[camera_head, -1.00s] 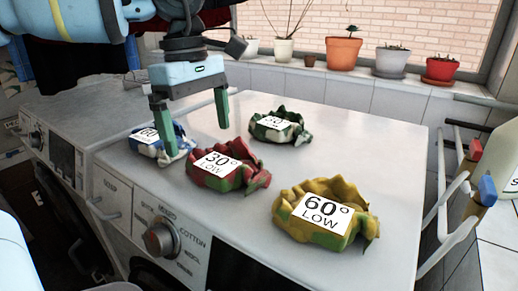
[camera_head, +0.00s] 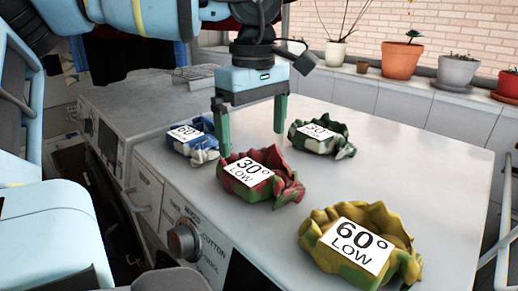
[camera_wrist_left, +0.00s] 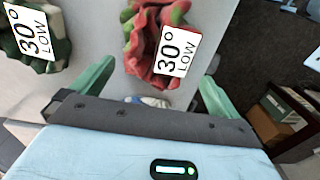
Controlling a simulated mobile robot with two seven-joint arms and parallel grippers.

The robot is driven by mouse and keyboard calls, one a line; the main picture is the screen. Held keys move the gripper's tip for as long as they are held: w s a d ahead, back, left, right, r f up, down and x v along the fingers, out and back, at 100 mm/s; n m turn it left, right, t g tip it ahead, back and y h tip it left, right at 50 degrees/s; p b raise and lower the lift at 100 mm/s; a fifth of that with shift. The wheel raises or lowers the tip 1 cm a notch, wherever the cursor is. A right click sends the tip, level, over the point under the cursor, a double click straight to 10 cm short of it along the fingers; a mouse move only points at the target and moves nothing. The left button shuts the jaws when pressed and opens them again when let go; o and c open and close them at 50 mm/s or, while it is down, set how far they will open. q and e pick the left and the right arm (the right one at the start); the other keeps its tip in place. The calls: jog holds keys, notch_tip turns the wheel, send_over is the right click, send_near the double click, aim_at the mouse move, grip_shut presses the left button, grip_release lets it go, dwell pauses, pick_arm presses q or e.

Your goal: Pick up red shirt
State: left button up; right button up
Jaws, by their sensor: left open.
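The red shirt (camera_head: 272,187) is a crumpled red bundle with green patches and a white "30° LOW" label, lying on top of the white machine. My left gripper (camera_head: 252,142) is open, fingers pointing down, over the shirt's far side; its left finger overlaps the shirt's edge in the head view, and I cannot tell whether it touches. In the left wrist view the red shirt (camera_wrist_left: 143,45) lies ahead between the spread green fingers (camera_wrist_left: 155,80), with nothing held. My right gripper is not in view.
A blue-and-white bundle (camera_head: 202,148) lies left of the shirt, a dark green-and-white one (camera_head: 335,143) behind right, and a yellow one (camera_head: 330,217) at front right. The white machine top (camera_head: 415,150) is clear to the right. Potted plants (camera_head: 400,60) stand along the back ledge.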

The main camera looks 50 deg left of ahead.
aim_at(256, 160)
pick_arm(q)
jog(key=shift+d+f, duration=0.2)
jog(key=shift+f, duration=2.15)
jog(key=c, duration=1)
